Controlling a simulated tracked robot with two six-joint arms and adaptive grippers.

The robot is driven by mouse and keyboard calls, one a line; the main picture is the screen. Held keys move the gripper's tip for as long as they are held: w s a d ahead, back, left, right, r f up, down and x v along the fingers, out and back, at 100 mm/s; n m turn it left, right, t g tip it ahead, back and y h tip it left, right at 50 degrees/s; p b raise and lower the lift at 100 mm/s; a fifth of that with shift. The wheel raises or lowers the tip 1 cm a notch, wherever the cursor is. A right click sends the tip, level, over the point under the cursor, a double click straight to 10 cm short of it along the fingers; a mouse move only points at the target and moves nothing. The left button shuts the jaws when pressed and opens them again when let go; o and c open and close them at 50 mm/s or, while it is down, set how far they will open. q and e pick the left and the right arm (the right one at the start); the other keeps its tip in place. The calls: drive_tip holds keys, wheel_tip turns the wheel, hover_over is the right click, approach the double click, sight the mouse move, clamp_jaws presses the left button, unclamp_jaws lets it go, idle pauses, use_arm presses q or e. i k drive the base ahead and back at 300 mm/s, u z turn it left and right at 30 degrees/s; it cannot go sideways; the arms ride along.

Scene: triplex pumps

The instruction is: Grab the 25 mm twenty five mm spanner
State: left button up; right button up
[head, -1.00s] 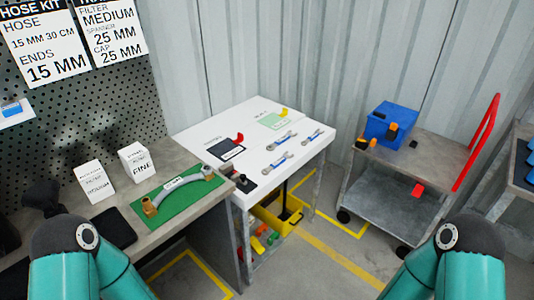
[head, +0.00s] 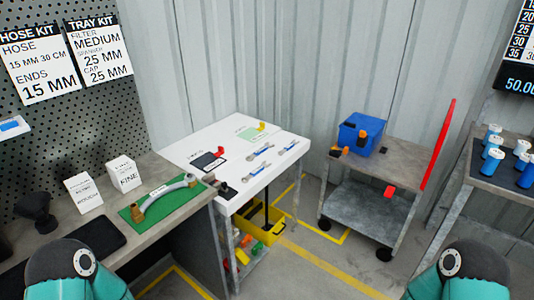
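Several spanners lie on the white table in the head view. One spanner (head: 262,149) is toward the back, one spanner (head: 254,170) is nearer the front, and one spanner (head: 289,147) is toward the right edge. Their size marks are too small to read, so I cannot tell which is the 25 mm one. A tray kit sign (head: 100,50) on the pegboard lists a 25 mm spanner. Parts of my two arms show at the bottom left and bottom right corners. Both grippers are out of view.
The white table (head: 195,150) stands beside a grey bench with a hose on a green mat (head: 196,203) and filter boxes (head: 122,173). A yellow bin (head: 262,227) sits below. A trolley (head: 400,160) with a blue toolbox (head: 357,136) stands right. Floor between is clear.

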sight(259, 169)
drive_tip(key=z, duration=0.25)
drive_tip(key=i, duration=0.85)
drive_tip(key=u, duration=0.3)
